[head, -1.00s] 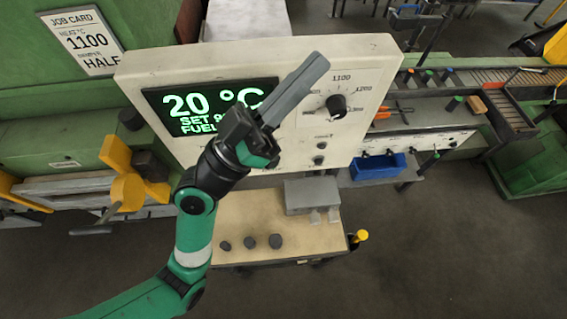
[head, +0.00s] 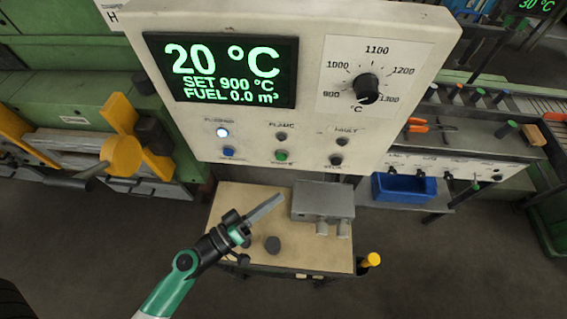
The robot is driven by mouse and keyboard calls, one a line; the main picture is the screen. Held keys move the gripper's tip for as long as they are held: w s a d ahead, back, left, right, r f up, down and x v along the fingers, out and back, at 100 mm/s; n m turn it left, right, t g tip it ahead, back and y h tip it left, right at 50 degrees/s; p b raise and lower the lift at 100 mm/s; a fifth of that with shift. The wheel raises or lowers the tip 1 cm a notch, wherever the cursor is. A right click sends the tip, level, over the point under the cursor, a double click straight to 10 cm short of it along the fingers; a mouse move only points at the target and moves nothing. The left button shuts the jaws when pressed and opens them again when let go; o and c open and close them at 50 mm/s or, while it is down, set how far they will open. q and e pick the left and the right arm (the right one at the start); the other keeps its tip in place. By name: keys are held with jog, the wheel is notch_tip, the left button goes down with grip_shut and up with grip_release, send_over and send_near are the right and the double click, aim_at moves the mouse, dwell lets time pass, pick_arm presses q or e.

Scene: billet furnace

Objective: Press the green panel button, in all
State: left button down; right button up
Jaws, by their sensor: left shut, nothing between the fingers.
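The green panel button (head: 281,156) is on the lower part of the pale control panel (head: 205,143), in plain view with nothing in front of it. A blue button (head: 228,153) is to its left and a dark button (head: 336,159) to its right. A lamp (head: 222,132) above the blue button is lit white. The display (head: 222,70) reads 20 °C, SET 900 °C, FUEL 0.0 m³. My left gripper (head: 276,199) is shut and empty, below the panel and over the wooden-topped table, apart from the buttons. My right gripper is not in view.
A dial knob (head: 367,87) sits at the panel's upper right. A blue bin (head: 404,188) and a bench with tools are at right. Yellow levers (head: 121,156) stand at left.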

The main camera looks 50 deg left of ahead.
aim_at(281, 157)
pick_arm(q)
jog(key=shift+s+a+f, duration=0.1)
jog(key=shift+a+f, duration=0.1)
jog(key=shift+f, duration=0.25)
jog(key=w+a+p, duration=0.1)
jog(key=w+a, duration=0.5)
jog(key=shift+w, duration=0.3)
dwell(2.0)
jog(key=shift+w+a, duration=0.2)
jog(key=shift+w, duration=0.1)
